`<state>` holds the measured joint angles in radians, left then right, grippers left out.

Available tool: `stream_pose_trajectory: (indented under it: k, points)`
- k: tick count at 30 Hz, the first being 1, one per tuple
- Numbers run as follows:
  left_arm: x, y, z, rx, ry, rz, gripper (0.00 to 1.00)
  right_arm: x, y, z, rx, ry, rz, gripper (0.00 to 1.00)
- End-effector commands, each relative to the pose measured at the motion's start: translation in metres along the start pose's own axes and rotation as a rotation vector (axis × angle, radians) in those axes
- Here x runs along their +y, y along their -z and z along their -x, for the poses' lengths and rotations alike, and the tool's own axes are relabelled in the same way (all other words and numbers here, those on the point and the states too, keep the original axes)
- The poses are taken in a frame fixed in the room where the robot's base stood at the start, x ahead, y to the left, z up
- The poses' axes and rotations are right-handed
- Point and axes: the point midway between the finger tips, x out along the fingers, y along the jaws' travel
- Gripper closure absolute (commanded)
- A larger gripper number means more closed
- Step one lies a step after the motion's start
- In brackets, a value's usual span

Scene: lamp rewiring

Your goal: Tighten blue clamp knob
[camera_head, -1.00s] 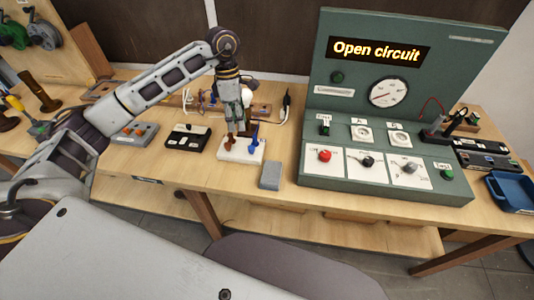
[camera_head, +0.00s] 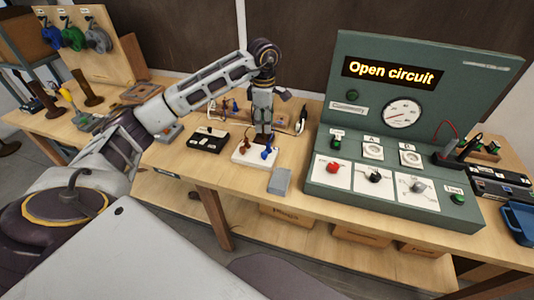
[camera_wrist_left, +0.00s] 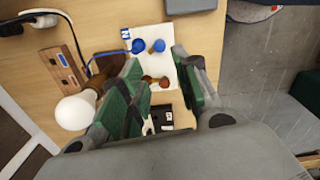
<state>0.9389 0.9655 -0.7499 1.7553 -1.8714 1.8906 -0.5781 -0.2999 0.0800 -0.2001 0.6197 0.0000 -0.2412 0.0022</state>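A white clamp block (camera_head: 240,157) lies on the workbench with a blue knob (camera_head: 268,153) at its right and a reddish-brown knob (camera_head: 250,143) at its left. In the left wrist view the block (camera_wrist_left: 150,33) carries an N label and two blue parts, and a blue wire runs to the left one. The right blue part is the blue knob (camera_wrist_left: 158,46). My left gripper (camera_head: 264,139) points down at the block's back edge. Its green-padded fingers (camera_wrist_left: 158,72) are apart, with the reddish-brown parts showing between them and the blue knob just beyond their tips. My right gripper is out of view.
A grey box (camera_head: 280,181) sits close to the block's right. A black switch box (camera_head: 209,140) is at its left. The green test panel (camera_head: 395,190) reading "Open circuit" stands further right. A white bulb (camera_wrist_left: 76,111) and a wooden strip (camera_wrist_left: 62,56) lie behind.

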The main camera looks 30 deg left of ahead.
Motion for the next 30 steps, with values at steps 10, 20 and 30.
stream_pose_trajectory:
  k: [10, 20, 30]
  points:
    - [0.0, 0.001, 0.0, 0.004, 0.0, -0.038, 0.68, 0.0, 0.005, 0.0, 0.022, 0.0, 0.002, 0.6]
    - [0.0, 0.001, -0.002, 0.003, 0.0, -0.037, 0.68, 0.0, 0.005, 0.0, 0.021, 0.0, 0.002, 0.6]
    - [0.0, 0.001, -0.025, 0.004, 0.002, -0.037, 0.68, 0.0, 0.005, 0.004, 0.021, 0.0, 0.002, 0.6]
